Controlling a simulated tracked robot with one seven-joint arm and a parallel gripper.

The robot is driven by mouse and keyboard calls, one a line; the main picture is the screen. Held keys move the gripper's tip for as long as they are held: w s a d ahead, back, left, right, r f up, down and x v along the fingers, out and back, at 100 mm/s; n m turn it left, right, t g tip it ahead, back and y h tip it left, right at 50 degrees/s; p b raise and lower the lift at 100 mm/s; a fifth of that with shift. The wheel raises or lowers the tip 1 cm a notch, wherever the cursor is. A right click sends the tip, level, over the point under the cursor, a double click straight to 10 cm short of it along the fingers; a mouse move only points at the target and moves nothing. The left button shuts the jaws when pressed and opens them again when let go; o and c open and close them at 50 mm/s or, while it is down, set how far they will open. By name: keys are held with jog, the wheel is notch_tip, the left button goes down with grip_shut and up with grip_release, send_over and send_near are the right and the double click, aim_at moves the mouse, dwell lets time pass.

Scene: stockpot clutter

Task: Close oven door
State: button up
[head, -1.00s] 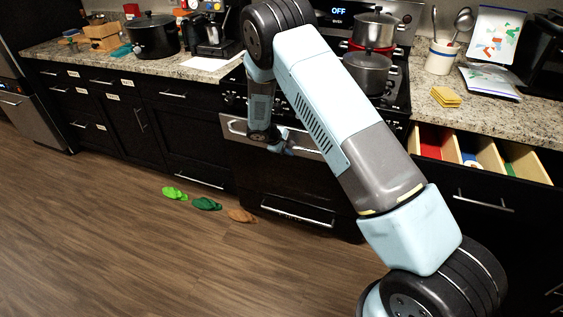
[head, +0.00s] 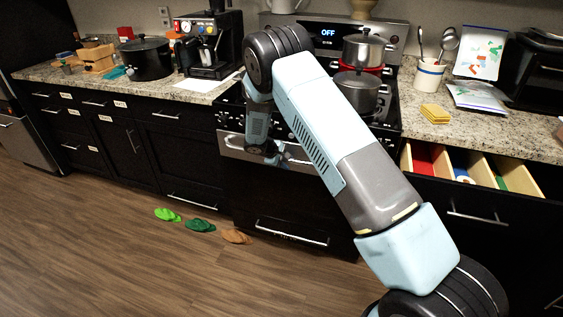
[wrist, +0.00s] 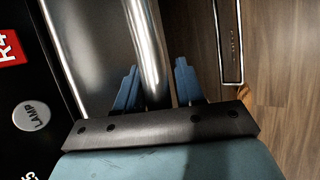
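The oven door (head: 275,192) is the dark front below the stove's control strip in the head view. It looks upright and shut or nearly shut; the arm hides part of it, so I cannot tell whether a small gap remains. Its silver handle (head: 232,150) runs across the top and is a shiny bar (wrist: 149,55) in the wrist view. My gripper (head: 277,155) is at the handle. In the wrist view my gripper (wrist: 157,70) has its blue fingers apart, one on each side of the bar. Whether they touch it is unclear.
Pots (head: 358,88) stand on the stovetop (head: 396,118). Green and brown slippers (head: 200,225) lie on the floor at the lower left. The wooden floor (head: 110,255) is otherwise clear there.

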jog(key=shift+w+d+r, duration=0.1)
jog(key=shift+w+r, duration=0.05)
jog(key=v, duration=1.3)
jog(key=shift+a+r, duration=0.2)
jog(key=shift+a, duration=0.05)
jog(key=s+d+r+m+g+y, duration=0.1)
jog(key=s+d+r+m, duration=0.1)
jog(key=s+d+r, duration=0.55)
jog(key=s+d+r+m+y, duration=0.15)
jog(key=d+r, duration=0.35)
jog(key=r, duration=0.5)
jog(key=s+d+r+m+g+y, duration=0.1)
jog(key=s+d+r+m, duration=0.2)
jog(key=s+d+r, duration=0.45)
jog(key=s+d+r+m+t+y, duration=0.1)
jog(key=s+d+r+m+y, duration=0.3)
jog(key=s+r, duration=0.65)
jog(key=s+d+f+m+t, duration=0.1)
jog(key=s+d, duration=0.2)
jog(key=s, duration=1.3)
jog(key=shift+m+t+h, duration=0.35)
jog(key=shift+t, duration=0.05)
